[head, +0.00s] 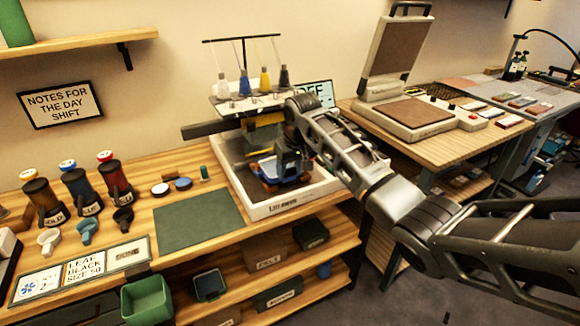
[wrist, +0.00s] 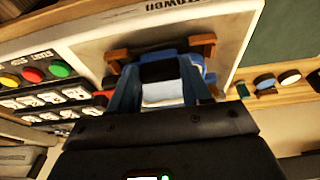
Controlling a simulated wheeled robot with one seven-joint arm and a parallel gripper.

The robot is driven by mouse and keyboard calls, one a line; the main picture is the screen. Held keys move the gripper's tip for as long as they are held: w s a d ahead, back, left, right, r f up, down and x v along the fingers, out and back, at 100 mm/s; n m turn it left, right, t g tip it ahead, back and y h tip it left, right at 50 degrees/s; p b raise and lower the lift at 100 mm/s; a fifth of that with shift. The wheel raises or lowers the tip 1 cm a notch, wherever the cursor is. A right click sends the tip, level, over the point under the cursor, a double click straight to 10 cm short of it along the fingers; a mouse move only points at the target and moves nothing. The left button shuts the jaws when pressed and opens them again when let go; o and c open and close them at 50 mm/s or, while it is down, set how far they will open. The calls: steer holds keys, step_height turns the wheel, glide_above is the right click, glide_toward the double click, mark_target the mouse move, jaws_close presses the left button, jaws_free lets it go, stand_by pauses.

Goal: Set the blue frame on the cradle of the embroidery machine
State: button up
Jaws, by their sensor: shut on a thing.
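The embroidery machine (head: 255,118) stands on the wooden bench, with thread cones on top and a white tray-like base (head: 283,208). The blue frame (head: 292,182) is low over that base, in front of the machine head. In the wrist view the blue frame (wrist: 198,66) shows beyond my gripper, partly hidden by it. Brown blocks of the cradle (wrist: 202,40) show around the frame; I cannot tell whether the frame touches them. My gripper (head: 284,170) is shut on the blue frame; its fingers reach toward it in the wrist view (wrist: 164,88).
A green mat (head: 198,222) lies left of the machine, with dark bottles (head: 77,190) and small cups beyond it. A heat press (head: 405,115) stands on the bench to the right. My arm passes over the machine base's right side. Bins sit on the lower shelf.

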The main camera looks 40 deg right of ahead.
steer(key=shift+f, duration=0.65)
stand_by(0.8)
steer(key=o, duration=1.1)
steer(key=shift+c, duration=0.2)
steer(key=shift+r, duration=0.1)
steer(key=shift+r+p, duration=1.2)
steer(key=shift+r, duration=0.95)
steer(key=s+a+r, duration=0.1)
steer(key=s+r, duration=0.2)
steer(key=s, duration=0.2)
steer(key=shift+s+a, duration=0.3)
steer(key=shift+s, duration=0.1)
